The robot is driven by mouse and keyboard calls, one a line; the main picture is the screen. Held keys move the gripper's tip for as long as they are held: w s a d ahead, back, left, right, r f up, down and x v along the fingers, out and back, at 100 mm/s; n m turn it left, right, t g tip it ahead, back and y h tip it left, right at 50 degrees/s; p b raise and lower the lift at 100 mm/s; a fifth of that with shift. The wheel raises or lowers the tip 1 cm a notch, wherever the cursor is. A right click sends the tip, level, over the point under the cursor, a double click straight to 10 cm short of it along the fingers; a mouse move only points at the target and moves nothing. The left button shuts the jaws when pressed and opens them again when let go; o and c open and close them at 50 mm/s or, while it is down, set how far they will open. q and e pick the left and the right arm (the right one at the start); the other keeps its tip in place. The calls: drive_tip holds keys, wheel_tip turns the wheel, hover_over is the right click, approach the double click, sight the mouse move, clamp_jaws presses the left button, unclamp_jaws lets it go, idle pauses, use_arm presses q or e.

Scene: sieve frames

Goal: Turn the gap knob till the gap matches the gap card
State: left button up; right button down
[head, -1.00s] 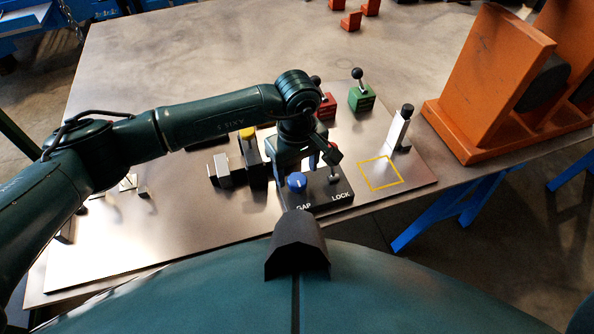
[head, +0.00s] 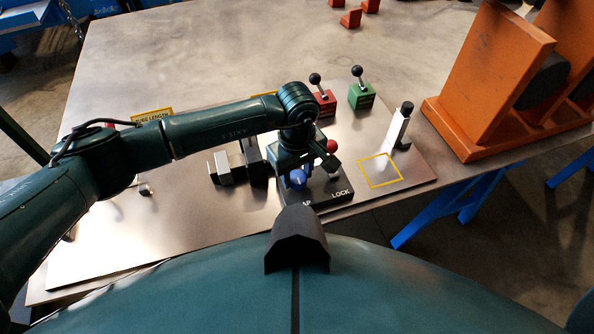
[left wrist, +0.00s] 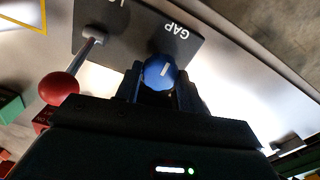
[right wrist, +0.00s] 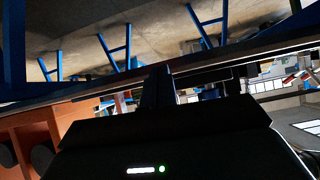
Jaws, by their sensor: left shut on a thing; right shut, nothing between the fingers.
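The blue gap knob (head: 297,178) stands on a black block (head: 322,193) lettered GAP and LOCK. My left gripper (head: 293,180) reaches down from above and is shut on the knob. In the left wrist view the knob (left wrist: 158,72), with a white mark on top, sits between the two dark fingers (left wrist: 159,85). Beside it, the lock lever has a red ball (left wrist: 60,88); the ball (head: 332,146) also shows in the head view. Metal gap blocks (head: 220,168) stand left of the gripper. I cannot make out the gap card. My right gripper (right wrist: 158,88) is shut and empty, away from the panel.
Red (head: 325,102) and green (head: 360,95) lever boxes stand behind the black block. A white post with a black top (head: 399,128) stands right, by a yellow square outline (head: 380,171). A large orange stand (head: 495,85) is at the right. The table's back is mostly clear.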

use_arm(q)
drive_tip(key=shift+c, duration=0.7)
drive_tip(key=shift+n+b, duration=0.3)
